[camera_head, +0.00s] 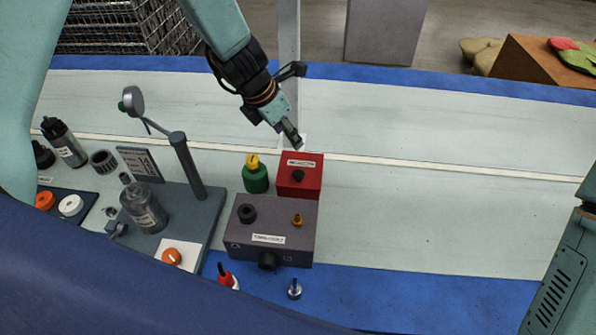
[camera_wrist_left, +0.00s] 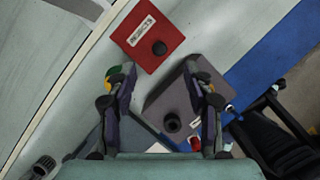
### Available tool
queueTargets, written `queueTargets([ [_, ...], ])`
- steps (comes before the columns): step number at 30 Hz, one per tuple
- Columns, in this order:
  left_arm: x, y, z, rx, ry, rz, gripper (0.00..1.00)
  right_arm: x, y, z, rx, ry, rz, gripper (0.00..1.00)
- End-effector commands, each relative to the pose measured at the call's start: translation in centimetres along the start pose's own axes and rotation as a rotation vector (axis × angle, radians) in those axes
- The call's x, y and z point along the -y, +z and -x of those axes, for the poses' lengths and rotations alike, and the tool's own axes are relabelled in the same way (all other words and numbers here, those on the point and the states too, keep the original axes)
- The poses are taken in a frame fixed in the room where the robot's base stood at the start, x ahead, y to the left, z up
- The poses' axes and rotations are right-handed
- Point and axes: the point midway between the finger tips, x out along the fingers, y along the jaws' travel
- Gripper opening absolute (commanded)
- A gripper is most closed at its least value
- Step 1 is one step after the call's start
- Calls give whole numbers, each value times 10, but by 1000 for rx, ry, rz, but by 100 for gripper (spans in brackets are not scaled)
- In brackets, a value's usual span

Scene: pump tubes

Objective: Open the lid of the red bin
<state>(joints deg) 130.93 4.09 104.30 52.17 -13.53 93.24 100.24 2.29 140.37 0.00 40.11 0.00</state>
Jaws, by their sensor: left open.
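The red bin (camera_head: 312,187) stands behind the grey box, with a label and a black knob on its red lid (camera_head: 284,162). The lid appears closed. In the left wrist view the red bin (camera_wrist_left: 135,30) is at the top, just beyond the fingertips. My left gripper (camera_head: 296,141) is above the far side of the bin and apart from it. In the left wrist view my left gripper (camera_wrist_left: 159,78) has its two fingers spread with nothing between them. My right gripper is outside the views.
A green bottle with a yellow cap (camera_head: 256,178) stands close left of the bin. A grey box with knobs (camera_head: 270,228) is directly in front. A grey stand with a post (camera_head: 188,168) is further left. The table (camera_head: 440,205) is clear to the right.

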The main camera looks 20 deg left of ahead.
Motion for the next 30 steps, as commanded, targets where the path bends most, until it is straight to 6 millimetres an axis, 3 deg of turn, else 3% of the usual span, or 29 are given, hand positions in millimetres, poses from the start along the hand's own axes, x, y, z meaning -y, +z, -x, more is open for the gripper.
queueTargets([
  [15,0,-26,-69,0,0,1,52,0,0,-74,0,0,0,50],
  [23,-2,-28,-82,1,1,0,52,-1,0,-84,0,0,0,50],
  [30,-1,-29,-119,-1,0,-1,52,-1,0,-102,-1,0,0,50],
])
